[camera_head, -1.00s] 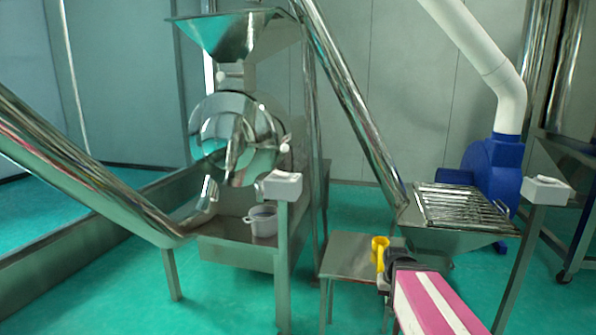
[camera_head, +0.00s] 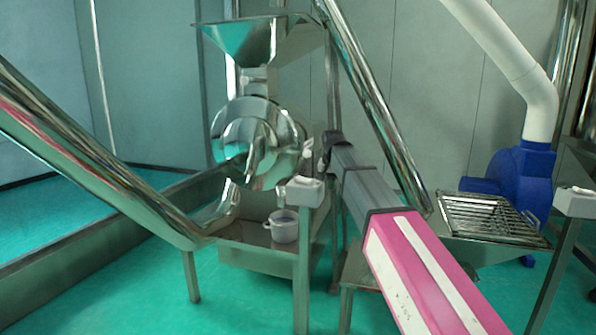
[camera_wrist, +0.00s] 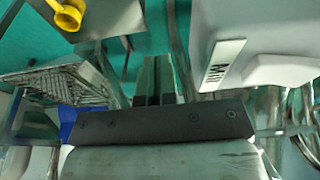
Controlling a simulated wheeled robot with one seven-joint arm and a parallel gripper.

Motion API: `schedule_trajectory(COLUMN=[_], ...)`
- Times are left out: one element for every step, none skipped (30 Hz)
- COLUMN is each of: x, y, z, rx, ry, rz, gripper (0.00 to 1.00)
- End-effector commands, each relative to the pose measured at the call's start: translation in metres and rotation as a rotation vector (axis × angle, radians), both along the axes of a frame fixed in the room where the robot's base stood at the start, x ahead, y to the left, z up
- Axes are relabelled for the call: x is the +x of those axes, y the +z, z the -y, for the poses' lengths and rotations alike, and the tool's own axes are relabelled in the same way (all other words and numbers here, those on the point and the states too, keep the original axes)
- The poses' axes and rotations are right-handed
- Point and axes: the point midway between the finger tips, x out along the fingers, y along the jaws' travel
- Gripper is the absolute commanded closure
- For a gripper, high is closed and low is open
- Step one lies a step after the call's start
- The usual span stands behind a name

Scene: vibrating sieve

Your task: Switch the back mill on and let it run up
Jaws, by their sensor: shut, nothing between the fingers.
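The steel mill (camera_head: 258,140) stands at the back left, under a funnel hopper (camera_head: 240,40). Its round polished housing faces me. In front of it, a small white switch box (camera_head: 305,190) sits on a steel post. In the wrist view a large pale box (camera_wrist: 255,35) fills the upper right, with a label (camera_wrist: 221,63) that seems to read "Mill". My gripper (camera_wrist: 155,65) is shut and empty, just left of that box, with no clear contact. In the head view my arm reaches forward to the right of the switch box; the fingertips are hard to make out.
A sieve grate (camera_head: 490,217) and blue blower (camera_head: 520,185) are at the right, with another white box (camera_head: 577,202) on a post. A yellow scoop (camera_wrist: 67,14) shows in the wrist view. A slanted steel tube (camera_head: 375,110) rises behind my arm.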

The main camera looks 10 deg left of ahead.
Motion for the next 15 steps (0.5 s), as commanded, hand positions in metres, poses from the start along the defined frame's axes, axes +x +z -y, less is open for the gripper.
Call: schedule_trajectory(x=[0.005, 0.005, 0.004, 0.003, 0.002, 0.000, -0.002, -0.004, -0.007, -0.008, -0.010, -0.012, -0.013, -0.014, -0.015], y=[0.028, 0.042, 0.060, 0.075, 0.087, 0.104, 0.116, 0.126, 0.139, 0.147, 0.154, 0.162, 0.167, 0.170, 0.173], z=[-0.021, -0.031, -0.044, -0.053, -0.061, -0.072, -0.079, -0.086, -0.093, -0.098, -0.102, -0.106, -0.109, -0.111, -0.113], rx=[0.006, 0.010, 0.014, 0.018, 0.022, 0.026, 0.030, 0.033, 0.036, 0.039, 0.041, 0.043, 0.045, 0.046, 0.047], ry=[0.001, -0.001, -0.003, -0.005, -0.007, -0.009, -0.012, -0.014, -0.015, -0.017, -0.018, -0.021, -0.022, -0.022, -0.023], rz=[0.013, 0.019, 0.026, 0.033, 0.037, 0.042, 0.046, 0.050, 0.054, 0.056, 0.058, 0.062, 0.063, 0.065, 0.066], gripper=[1.00, 1.00, 1.00, 1.00, 1.00, 1.00, 1.00, 1.00, 1.00, 1.00, 1.00, 1.00, 1.00, 1.00, 1.00])
